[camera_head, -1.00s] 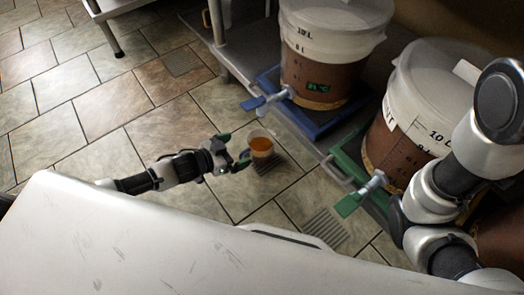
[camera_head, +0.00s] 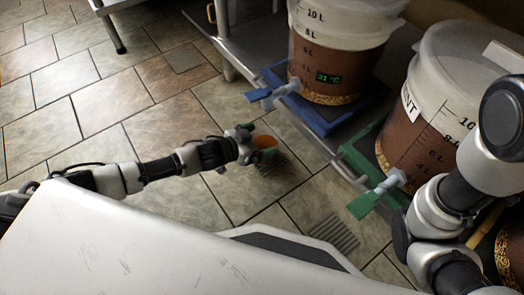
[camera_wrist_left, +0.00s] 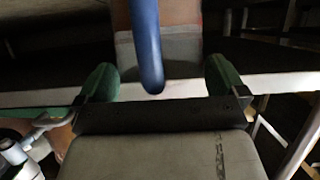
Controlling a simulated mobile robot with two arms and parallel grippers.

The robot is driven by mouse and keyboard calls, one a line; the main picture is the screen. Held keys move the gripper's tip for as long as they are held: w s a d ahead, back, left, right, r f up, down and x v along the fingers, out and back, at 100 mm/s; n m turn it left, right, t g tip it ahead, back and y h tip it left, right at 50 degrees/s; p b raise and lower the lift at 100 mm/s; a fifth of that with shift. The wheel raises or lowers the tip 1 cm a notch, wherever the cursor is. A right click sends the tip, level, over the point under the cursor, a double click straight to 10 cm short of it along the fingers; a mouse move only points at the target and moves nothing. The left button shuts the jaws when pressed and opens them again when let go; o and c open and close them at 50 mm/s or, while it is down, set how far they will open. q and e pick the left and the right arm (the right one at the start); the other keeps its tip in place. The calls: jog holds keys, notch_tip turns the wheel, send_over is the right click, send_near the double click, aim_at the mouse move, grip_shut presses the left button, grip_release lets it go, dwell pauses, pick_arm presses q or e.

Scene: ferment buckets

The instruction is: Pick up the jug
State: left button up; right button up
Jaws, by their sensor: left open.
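Tiled floor with drain grates (camera_head: 333,230) lies open at left.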

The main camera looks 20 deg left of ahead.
pick_arm(q)
jog(key=c, duration=1.2)
jog(key=shift+o, duration=0.2)
jog(key=shift+r, duration=0.1)
